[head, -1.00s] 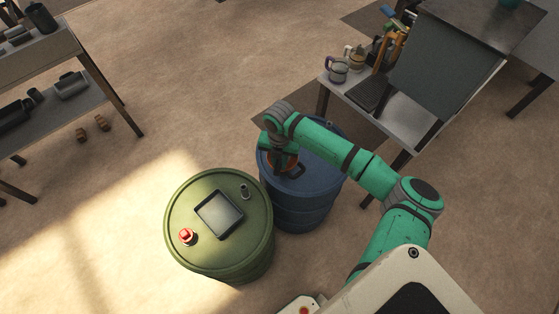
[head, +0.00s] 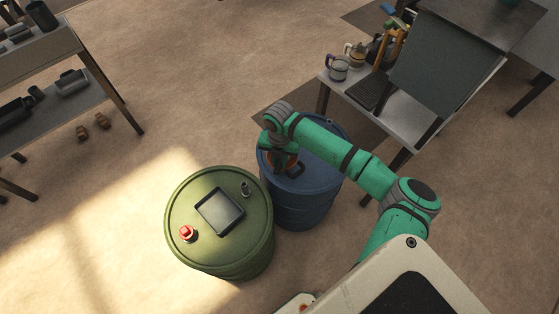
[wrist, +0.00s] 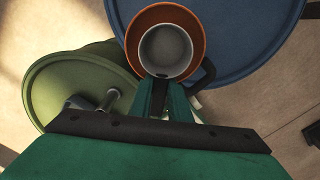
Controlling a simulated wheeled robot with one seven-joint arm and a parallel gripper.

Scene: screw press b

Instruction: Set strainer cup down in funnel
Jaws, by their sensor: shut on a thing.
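The strainer cup (wrist: 166,50) is a small grey-white round cup in the wrist view. My gripper (wrist: 160,90) is shut on its near side. The funnel (wrist: 190,22) is orange with a dark handle and rests on the blue drum (wrist: 235,35). From above, the cup lies within the funnel's rim; I cannot tell whether it touches the funnel or hangs above it. In the head view my gripper (head: 278,150) points down over the blue drum (head: 310,205), and it hides the cup and most of the funnel (head: 291,158).
A green drum (head: 225,250) stands close to the left of the blue drum, with a dark square tray (head: 219,211), a red-capped item (head: 187,233) and a small dark fitting (head: 245,189) on top. A table with mugs (head: 338,67) stands at upper right. Shelves (head: 75,90) stand at left.

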